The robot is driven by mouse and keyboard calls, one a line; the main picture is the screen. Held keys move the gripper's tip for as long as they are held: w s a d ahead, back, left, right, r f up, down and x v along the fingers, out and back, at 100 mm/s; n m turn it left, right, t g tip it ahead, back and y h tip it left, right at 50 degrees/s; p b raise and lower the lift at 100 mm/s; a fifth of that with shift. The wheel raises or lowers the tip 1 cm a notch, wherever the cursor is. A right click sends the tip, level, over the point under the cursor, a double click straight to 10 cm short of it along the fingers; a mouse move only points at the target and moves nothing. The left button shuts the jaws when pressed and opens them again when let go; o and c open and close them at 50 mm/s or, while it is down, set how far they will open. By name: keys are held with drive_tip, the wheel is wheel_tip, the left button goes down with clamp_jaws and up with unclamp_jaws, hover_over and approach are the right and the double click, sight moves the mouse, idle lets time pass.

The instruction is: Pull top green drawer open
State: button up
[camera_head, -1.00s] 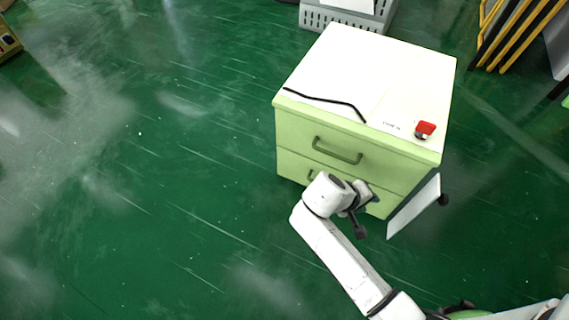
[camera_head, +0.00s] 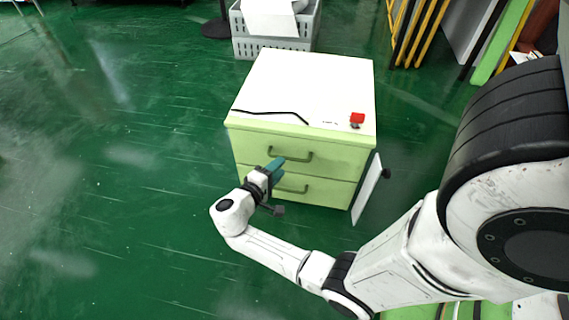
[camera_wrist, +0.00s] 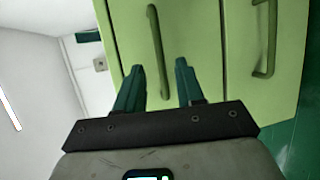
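The green cabinet has a top drawer (camera_head: 326,152) and a lower drawer (camera_head: 318,190), both flush with its front. The top drawer's dark green bar handle (camera_head: 290,157) is just ahead of my gripper (camera_head: 277,168). In the wrist view the picture is turned on its side. There the top handle (camera_wrist: 154,50) runs up and down, ahead of and between the two teal fingertips of my gripper (camera_wrist: 159,66). The fingers are apart, with nothing seen between them. Contact with the handle cannot be told. The lower handle (camera_wrist: 266,40) is to the right.
The white cabinet top (camera_head: 310,85) carries a black cable (camera_head: 275,113) and a red button (camera_head: 357,118). A white panel (camera_head: 367,190) stands out at the cabinet's right side. Grey crates (camera_head: 270,45) are behind. The green floor (camera_head: 130,190) at left is clear.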

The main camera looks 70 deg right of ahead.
sight(288, 159)
drive_tip(key=shift+b+x, duration=0.55)
drive_tip(key=shift+x, duration=1.95)
drive_tip(key=shift+c, duration=0.5)
clamp_jaws()
